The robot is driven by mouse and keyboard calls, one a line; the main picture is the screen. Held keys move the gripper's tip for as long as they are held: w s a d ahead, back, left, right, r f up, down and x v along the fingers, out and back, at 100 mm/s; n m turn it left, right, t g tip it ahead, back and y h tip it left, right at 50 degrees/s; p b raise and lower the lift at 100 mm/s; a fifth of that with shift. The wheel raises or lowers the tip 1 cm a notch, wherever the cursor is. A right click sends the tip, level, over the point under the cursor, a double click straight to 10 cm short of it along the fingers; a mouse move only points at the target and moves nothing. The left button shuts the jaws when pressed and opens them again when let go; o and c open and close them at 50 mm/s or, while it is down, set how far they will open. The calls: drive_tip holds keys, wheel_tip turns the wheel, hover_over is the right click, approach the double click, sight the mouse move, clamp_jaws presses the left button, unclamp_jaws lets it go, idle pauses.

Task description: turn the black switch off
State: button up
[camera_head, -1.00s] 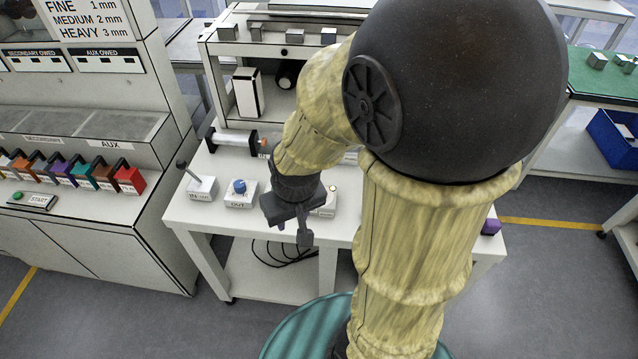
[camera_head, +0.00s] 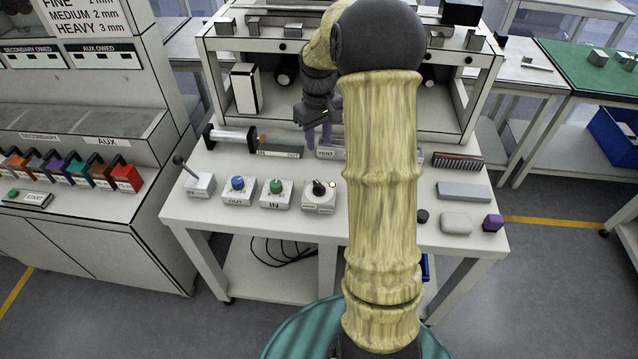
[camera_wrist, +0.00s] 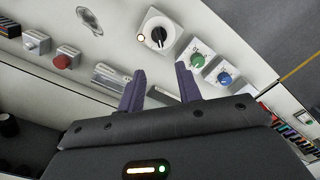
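The black switch (camera_head: 319,188) is a black rotary knob on a small white box, at the right end of the front row of controls on the white table. In the wrist view the black knob (camera_wrist: 158,37) lies beyond my fingers. A small round light with a pale, warm glow (camera_head: 332,184) sits beside the knob. My gripper (camera_head: 318,136) is behind the switch, over the back part of the table, and apart from it. In the wrist view my gripper (camera_wrist: 160,70) has its two purple fingers spread, with nothing between them.
A green knob (camera_head: 276,187), a blue knob (camera_head: 237,185) and a lever box (camera_head: 199,184) stand left of the switch. A shelf unit (camera_head: 225,50) rises at the back. A grey bar (camera_head: 463,191) and a purple block (camera_head: 492,223) lie on the right.

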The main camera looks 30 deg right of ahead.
sight(319, 184)
drive_tip(key=shift+d, duration=0.15)
wheel_tip(319, 184, down, 17)
drive_tip(key=shift+f+p, duration=0.2)
drive_tip(key=shift+p, duration=0.6)
drive_tip(key=shift+w, duration=0.1)
clamp_jaws()
